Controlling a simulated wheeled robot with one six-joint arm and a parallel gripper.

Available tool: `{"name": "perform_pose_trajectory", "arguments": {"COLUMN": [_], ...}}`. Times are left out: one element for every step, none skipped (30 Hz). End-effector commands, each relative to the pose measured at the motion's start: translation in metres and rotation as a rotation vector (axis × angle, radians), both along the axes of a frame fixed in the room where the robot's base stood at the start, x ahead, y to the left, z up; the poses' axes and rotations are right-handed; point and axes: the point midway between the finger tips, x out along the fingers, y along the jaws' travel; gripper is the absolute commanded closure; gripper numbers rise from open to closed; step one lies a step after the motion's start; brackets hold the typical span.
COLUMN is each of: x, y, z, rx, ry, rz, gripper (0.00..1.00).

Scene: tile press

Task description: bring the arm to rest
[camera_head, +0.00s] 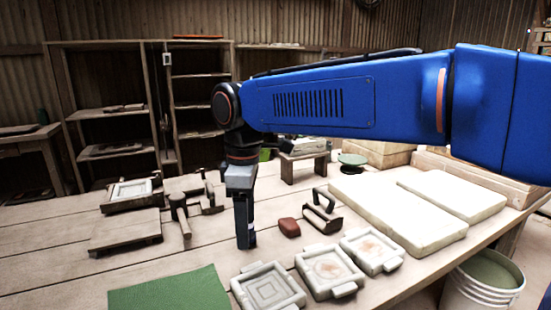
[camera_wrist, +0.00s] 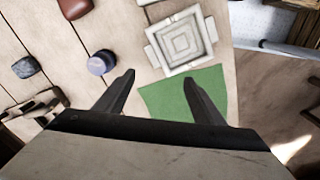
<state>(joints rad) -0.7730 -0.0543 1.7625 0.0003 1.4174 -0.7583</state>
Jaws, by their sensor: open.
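My gripper (camera_head: 246,240) points down over the wooden table, left of the middle in the head view. In the wrist view its two fingers stand apart and the gripper (camera_wrist: 160,92) has nothing between them but table and part of a green mat. The green mat (camera_head: 172,292) lies at the table's front edge. A pale square mould (camera_head: 268,288) lies to the right of the mat; it also shows in the wrist view (camera_wrist: 181,42) beyond the fingertips. My blue arm reaches in from the right, above the table.
Two more moulds (camera_head: 329,270) (camera_head: 371,250) continue the row. A reddish lump (camera_head: 289,228) and a handled tool (camera_head: 322,218) lie right of my gripper. A mallet (camera_head: 181,218) and boards (camera_head: 126,232) lie left. Pale slabs (camera_head: 396,212) fill the right side; a white bucket (camera_head: 482,283) stands by the edge.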

Motion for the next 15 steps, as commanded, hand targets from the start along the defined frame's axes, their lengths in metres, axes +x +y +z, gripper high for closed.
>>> {"name": "perform_pose_trajectory", "arguments": {"x": [0.0, 0.001, 0.001, 0.001, 0.001, 0.002, 0.002, 0.002, 0.002, 0.002, 0.001, 0.001, 0.0, -0.001, -0.002], "y": [-0.007, -0.01, -0.016, -0.021, -0.025, -0.032, -0.037, -0.043, -0.05, -0.057, -0.063, -0.073, -0.08, -0.089, -0.101], "z": [0.001, 0.0, 0.0, 0.0, 0.0, -0.001, -0.001, -0.001, -0.002, -0.003, -0.003, -0.004, -0.005, -0.005, -0.008], "rx": [0.004, 0.006, 0.009, 0.012, 0.014, 0.018, 0.021, 0.025, 0.029, 0.033, 0.037, 0.042, 0.047, 0.053, 0.059], "ry": [-0.004, -0.006, -0.01, -0.012, -0.015, -0.018, -0.021, -0.025, -0.029, -0.032, -0.036, -0.041, -0.046, -0.052, -0.058], "rz": [-0.019, -0.029, -0.047, -0.06, -0.073, -0.095, -0.111, -0.128, -0.153, -0.173, -0.193, -0.223, -0.246, -0.274, -0.313], "gripper": [0.37, 0.37, 0.37, 0.37, 0.37, 0.37, 0.37, 0.37, 0.37, 0.37, 0.37, 0.37, 0.37, 0.37, 0.37]}}
